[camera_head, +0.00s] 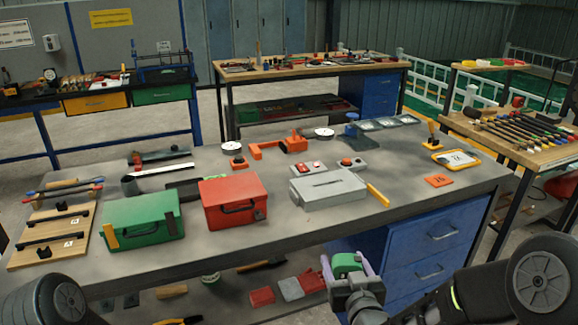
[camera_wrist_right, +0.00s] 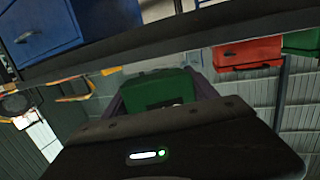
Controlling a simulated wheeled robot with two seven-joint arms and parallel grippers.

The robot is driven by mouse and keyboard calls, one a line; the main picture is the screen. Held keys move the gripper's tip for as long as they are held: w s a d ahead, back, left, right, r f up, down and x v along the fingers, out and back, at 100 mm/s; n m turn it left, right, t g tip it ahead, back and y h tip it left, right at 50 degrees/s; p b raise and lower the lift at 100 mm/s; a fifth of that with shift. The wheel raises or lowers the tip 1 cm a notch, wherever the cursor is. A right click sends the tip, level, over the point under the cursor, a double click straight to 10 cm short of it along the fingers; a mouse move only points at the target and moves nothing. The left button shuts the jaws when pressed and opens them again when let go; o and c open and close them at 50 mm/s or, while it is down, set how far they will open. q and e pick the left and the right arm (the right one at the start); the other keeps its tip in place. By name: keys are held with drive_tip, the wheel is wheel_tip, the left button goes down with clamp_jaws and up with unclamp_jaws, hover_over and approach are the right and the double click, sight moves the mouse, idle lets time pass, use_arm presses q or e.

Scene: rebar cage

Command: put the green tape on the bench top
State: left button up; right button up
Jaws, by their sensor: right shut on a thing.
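The green tape (camera_head: 348,262) is between the fingers of my right gripper (camera_head: 352,272), which is shut on it. In the right wrist view the green tape (camera_wrist_right: 160,90) fills the space between the dark fingers, partly hidden by the gripper body. The wrist view shows the bench edge (camera_wrist_right: 150,45) beyond the tape. My left gripper is out of view; only a round part of my left arm shows at the lower left.
On the bench stand a green box (camera_head: 142,218), a red box (camera_head: 233,201) and a grey case (camera_head: 328,188). A yellow marker-like piece (camera_head: 378,195) lies beside the case. The bench top's front right is clear. Red and grey items (camera_head: 290,288) lie on the lower shelf.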

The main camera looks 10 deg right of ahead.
drive_tip(key=shift+a, duration=0.1)
drive_tip(key=s+a+f+n+g+y, duration=0.2)
drive_tip(key=a+n+g+y, duration=0.2)
drive_tip(key=a, duration=0.5)
drive_tip(key=s+a+f+n+g+y, duration=0.2)
drive_tip(key=a+n+g+y, duration=0.2)
drive_tip(key=a+n+y, duration=0.4)
drive_tip(key=a+y, duration=0.1)
drive_tip(key=y, duration=0.1)
drive_tip(key=shift+s+f+n+g+y, duration=0.25)
drive_tip(key=shift+f+n+g+y, duration=0.05)
drive_tip(key=shift+f+g, duration=0.1)
